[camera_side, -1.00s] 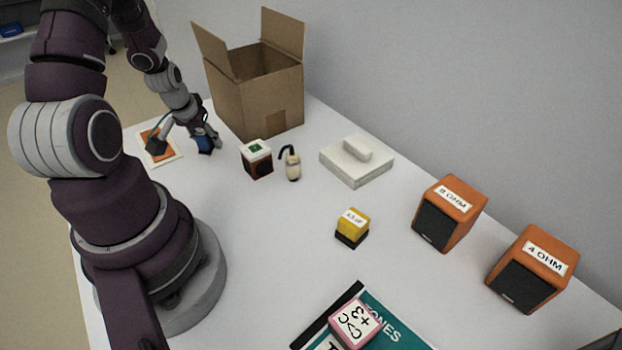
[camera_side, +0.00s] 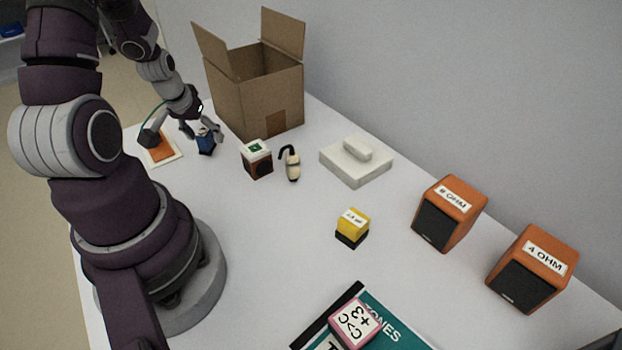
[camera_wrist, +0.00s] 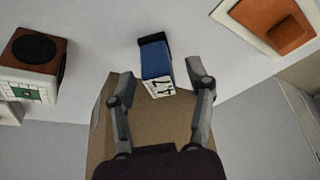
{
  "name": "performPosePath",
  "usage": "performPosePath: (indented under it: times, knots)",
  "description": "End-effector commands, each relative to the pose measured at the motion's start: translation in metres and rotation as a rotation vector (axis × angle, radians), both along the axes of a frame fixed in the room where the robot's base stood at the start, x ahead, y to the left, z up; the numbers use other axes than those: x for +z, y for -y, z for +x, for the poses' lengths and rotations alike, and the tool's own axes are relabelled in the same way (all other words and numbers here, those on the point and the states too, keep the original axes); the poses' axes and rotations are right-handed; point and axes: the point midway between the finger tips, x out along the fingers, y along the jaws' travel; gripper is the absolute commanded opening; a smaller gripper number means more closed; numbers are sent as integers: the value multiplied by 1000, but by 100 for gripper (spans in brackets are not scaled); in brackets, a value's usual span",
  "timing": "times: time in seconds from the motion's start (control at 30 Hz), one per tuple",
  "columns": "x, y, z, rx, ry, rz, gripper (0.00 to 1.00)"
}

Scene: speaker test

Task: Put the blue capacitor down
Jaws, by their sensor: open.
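The blue capacitor (camera_side: 206,143) stands on the white table at the far left, between the orange pad and the cardboard box. In the wrist view the blue capacitor (camera_wrist: 155,62) shows a dark base and a white label reading 47. My gripper (camera_side: 203,131) is open just above it. In the wrist view the fingers of my gripper (camera_wrist: 160,82) are spread apart, one on each side of the label end, with visible gaps. I see no finger touching the capacitor.
An open cardboard box (camera_side: 262,100) stands right behind. A small white-topped speaker block (camera_side: 257,160) and a cream item with a black hook (camera_side: 291,163) are to the right. An orange pad on a white square (camera_side: 161,150) lies left. A yellow block (camera_side: 352,229) stands mid-table.

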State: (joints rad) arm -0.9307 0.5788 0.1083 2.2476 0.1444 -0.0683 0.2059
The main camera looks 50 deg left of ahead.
Motion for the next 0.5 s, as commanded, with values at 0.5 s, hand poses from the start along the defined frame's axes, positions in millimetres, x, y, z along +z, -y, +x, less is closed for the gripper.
performPosePath:
  times: [0.5]
  knots:
    - [83, 24, -24, -1, 2, 4, 53]
